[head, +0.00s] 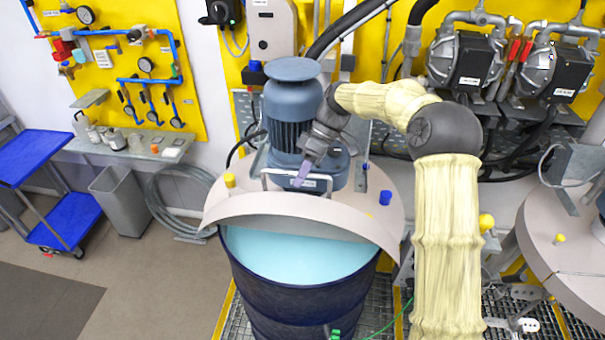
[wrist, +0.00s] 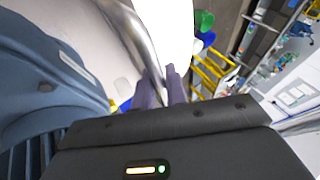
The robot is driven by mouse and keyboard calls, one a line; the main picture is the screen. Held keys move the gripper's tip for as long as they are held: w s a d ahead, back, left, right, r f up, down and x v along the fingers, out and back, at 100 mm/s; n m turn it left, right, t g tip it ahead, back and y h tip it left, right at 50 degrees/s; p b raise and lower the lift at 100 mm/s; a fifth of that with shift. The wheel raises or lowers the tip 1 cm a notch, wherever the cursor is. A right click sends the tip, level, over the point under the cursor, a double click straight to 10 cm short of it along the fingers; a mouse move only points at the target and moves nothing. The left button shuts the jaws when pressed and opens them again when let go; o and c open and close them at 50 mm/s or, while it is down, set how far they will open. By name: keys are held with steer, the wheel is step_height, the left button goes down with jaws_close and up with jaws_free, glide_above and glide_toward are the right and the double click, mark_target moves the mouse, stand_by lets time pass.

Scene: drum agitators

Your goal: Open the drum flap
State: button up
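The dark blue drum (head: 300,295) stands in the middle of the head view, with pale blue liquid (head: 290,260) showing through its open front. The beige drum flap (head: 300,216) is tilted up, its curved edge raised and its underside facing the camera. The flap's metal handle (head: 270,177) rises behind that edge; it also shows in the wrist view (wrist: 140,38).
A blue-grey motor (head: 291,110) stands on the fixed lid right behind my gripper. A yellow cap (head: 230,180) and a blue cap (head: 385,197) stick up from the lid. Another drum lid (head: 570,235) is at the right. A grey bin (head: 122,200) and blue cart (head: 65,220) stand left.

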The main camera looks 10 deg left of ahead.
steer(key=o, duration=0.3)
steer(key=shift+f, duration=0.35)
steer(key=shift+o, duration=0.2)
steer(key=shift+w+a, duration=0.15)
steer(key=shift+w, duration=0.05)
steer(key=shift+s+r, duration=0.2)
steer(key=shift+r, duration=0.05)
steer(key=shift+w, duration=0.1)
steer(key=b+v, duration=0.2)
steer(key=v, duration=1)
steer(key=shift+b, duration=0.35)
